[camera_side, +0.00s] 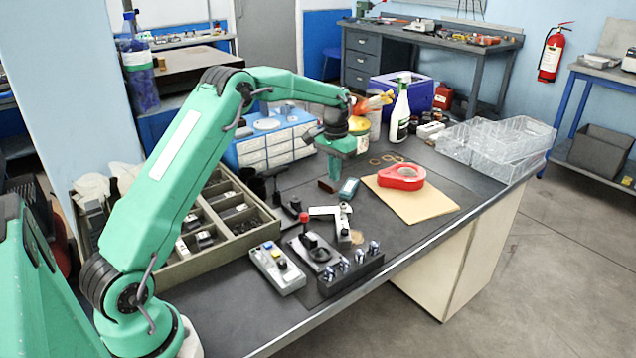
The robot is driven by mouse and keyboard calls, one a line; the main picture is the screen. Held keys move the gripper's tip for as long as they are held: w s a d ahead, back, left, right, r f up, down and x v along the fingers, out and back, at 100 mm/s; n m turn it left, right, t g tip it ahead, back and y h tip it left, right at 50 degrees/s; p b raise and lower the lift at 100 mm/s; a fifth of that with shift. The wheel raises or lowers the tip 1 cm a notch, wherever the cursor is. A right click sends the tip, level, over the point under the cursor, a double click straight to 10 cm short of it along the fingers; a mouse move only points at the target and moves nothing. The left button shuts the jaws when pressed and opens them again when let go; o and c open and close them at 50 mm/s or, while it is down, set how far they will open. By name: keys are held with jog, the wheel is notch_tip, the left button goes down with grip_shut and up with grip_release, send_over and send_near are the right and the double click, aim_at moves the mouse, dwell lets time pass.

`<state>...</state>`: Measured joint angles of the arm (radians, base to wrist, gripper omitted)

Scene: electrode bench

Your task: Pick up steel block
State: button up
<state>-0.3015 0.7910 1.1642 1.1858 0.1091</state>
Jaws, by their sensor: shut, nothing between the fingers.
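My gripper (335,176) points down over the middle of the dark bench top (390,240). Its fingers are shut and hold nothing. A small dark brown block (327,186) shows just below and left of the fingertips; I cannot tell whether they touch it. No block in view is plainly steel, so I cannot tell which one is the steel block.
A red tape roll (401,177) lies on a tan board (415,200) to the right. A grey box with buttons (277,268) and a dark holder with several shiny knobs (348,274) are in front. A compartment tray (215,245) is left. Clear plastic bins (497,143) stand at right.

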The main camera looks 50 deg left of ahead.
jog(key=o, duration=1)
jog(key=shift+d, duration=0.1)
